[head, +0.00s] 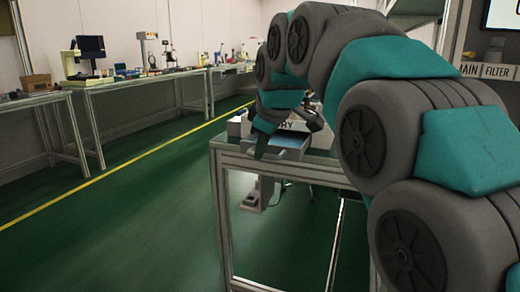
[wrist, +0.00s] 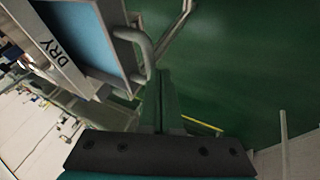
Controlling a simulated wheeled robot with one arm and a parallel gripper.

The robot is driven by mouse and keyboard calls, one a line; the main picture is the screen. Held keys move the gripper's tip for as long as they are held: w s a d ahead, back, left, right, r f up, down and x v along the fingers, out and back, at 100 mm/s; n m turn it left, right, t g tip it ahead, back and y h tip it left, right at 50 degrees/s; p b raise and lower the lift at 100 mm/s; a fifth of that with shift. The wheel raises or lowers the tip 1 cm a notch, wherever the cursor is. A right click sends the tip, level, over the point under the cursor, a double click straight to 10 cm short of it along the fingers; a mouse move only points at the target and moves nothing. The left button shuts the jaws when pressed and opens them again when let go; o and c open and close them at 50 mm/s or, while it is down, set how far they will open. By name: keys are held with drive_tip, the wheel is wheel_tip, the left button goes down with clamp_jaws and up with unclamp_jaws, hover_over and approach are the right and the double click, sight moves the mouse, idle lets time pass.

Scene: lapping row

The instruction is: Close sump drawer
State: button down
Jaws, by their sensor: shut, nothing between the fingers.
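A drawer with a light blue inside (head: 292,141) stands pulled out at the near edge of a metal-framed bench in the head view. In the wrist view the drawer (wrist: 88,38) fills the upper left, with a label reading DRY behind its blue inside and a grey bar handle (wrist: 140,42) on its front. My gripper (wrist: 160,74) is shut and empty, its dark fingertips close to the lower end of the handle. I cannot tell whether they touch it. In the head view my arm hides much of the bench top and the gripper's tips are hard to make out.
The bench frame (head: 222,215) has an upright post and a lower rail below the drawer. Long workbenches (head: 140,82) with equipment line the far wall. A yellow floor line (head: 120,170) crosses the open green floor at left. A shelf labelled MAIN FILTER (head: 488,70) stands at right.

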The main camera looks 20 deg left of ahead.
drive_tip(key=p, duration=0.5)
approach(278, 142)
drive_tip(key=f, duration=0.1)
drive_tip(key=s+a+f, duration=0.1)
drive_tip(key=a+f, duration=0.1)
drive_tip(key=shift+s+a+f, duration=0.1)
drive_tip(key=shift+s+f, duration=0.15)
drive_tip(key=shift+s, duration=0.05)
drive_tip(key=shift+w+f, duration=0.1)
drive_tip(key=shift+w, duration=0.7)
